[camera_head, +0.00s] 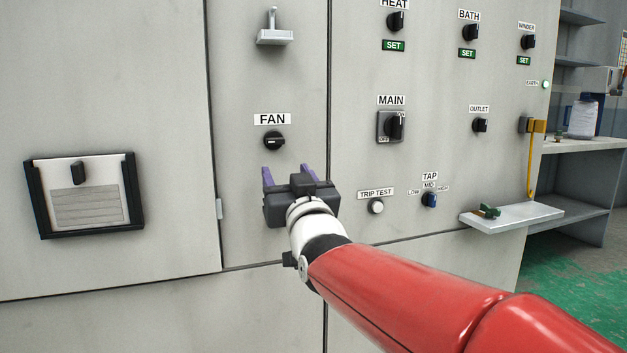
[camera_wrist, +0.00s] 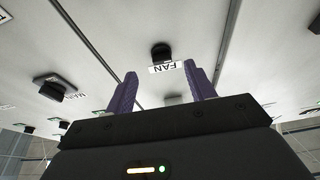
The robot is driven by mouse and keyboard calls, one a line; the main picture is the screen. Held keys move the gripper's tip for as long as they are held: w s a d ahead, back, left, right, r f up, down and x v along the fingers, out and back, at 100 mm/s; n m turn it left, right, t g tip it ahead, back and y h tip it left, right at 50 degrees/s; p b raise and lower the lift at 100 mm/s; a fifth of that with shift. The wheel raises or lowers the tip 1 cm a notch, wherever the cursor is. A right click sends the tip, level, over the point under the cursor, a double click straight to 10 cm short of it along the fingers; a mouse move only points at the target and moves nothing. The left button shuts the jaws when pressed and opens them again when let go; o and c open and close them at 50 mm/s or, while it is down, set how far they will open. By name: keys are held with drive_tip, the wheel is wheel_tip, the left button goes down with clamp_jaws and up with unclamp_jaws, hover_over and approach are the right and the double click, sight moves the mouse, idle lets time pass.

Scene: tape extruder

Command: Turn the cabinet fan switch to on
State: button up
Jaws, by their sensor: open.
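The fan switch (camera_head: 274,141) is a round black knob on the grey cabinet front, just below the white FAN label (camera_head: 272,119). Its handle looks roughly level in the head view. In the wrist view the fan knob (camera_wrist: 161,52) shows upside down, beyond the fingers, with the FAN label (camera_wrist: 166,68) beside it. My gripper (camera_head: 286,174) is below the knob in the head view, with its two purple fingers apart and nothing between them. The fingers (camera_wrist: 160,85) look apart from the knob. The exact distance to the panel cannot be told.
To the right are the MAIN switch (camera_head: 391,126), the TRIP TEST button (camera_head: 376,206) and the blue TAP knob (camera_head: 429,200). A hook bracket (camera_head: 274,36) juts out above the fan switch. A small shelf (camera_head: 512,216) sticks out at lower right. The panel around the fan knob is clear.

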sight(275, 141)
drive_tip(key=shift+t, duration=0.4)
drive_tip(key=x, duration=0.5)
drive_tip(key=p+x, duration=0.1)
drive_tip(key=x, duration=0.2)
drive_tip(key=shift+r, duration=0.4)
drive_tip(key=c, duration=1)
